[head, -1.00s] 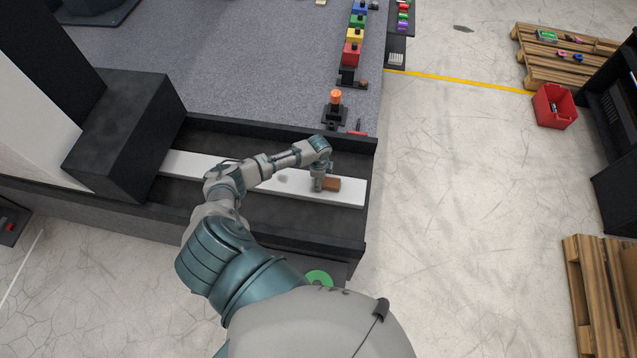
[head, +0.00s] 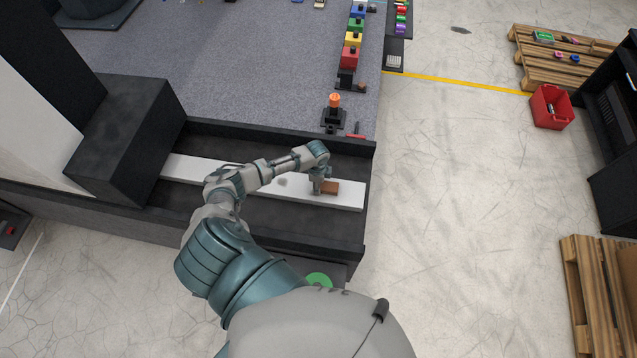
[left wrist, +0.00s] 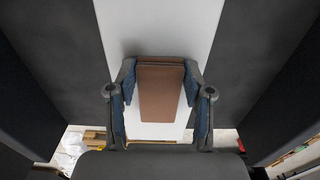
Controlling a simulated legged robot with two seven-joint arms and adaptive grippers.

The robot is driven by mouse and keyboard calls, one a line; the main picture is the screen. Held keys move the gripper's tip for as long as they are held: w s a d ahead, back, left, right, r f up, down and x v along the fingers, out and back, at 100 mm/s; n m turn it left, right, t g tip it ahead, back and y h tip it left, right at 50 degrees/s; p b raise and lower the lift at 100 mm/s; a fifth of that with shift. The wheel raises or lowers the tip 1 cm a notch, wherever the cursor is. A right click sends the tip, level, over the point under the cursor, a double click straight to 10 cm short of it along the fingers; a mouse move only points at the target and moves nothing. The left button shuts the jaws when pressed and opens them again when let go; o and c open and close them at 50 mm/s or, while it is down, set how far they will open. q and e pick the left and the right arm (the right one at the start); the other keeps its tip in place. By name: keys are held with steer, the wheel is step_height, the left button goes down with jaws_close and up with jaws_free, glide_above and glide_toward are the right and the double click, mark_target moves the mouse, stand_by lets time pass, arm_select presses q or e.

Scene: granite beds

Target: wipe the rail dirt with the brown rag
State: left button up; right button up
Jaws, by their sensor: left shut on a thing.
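The brown rag (head: 330,187) is a folded block at the right part of the white rail (head: 347,201). My left gripper (head: 319,189) points down and is shut on the rag, at or just above the rail; I cannot tell if the rag touches it. In the left wrist view the rag (left wrist: 160,90) sits between the two fingers of my left gripper (left wrist: 159,82), with the white rail (left wrist: 160,25) behind it. A grey dirt smudge (head: 282,182) is on the rail, left of the rag. My forearm hides part of the rail. My right gripper is in neither view.
The rail lies in a dark trough with a raised rear wall (head: 250,136). A black block (head: 120,125) stands at its left end. An orange-topped knob (head: 334,102) and a red-handled tool (head: 356,136) are behind the wall.

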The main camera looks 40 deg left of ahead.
arm_select(q)
steer(key=shift+s+d+r+p, duration=0.2)
steer(key=shift+s+p, duration=0.4)
steer(key=shift+f, duration=0.1)
steer(key=shift+w+a+f+b, duration=0.25)
steer(key=shift+w+a+b, duration=0.1)
steer(key=shift+b, duration=0.25)
steer(key=shift+w+a+b, duration=0.15)
steer(key=shift+w+b, duration=0.3)
steer(key=shift+w, duration=0.1)
steer(key=shift+r, duration=0.1)
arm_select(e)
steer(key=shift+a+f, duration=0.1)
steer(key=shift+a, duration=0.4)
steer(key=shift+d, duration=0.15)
arm_select(q)
steer(key=shift+w+a+r+p, duration=0.1)
steer(key=shift+a+r+p, duration=0.05)
steer(key=shift+r+p, duration=0.85)
steer(key=shift+f, duration=0.15)
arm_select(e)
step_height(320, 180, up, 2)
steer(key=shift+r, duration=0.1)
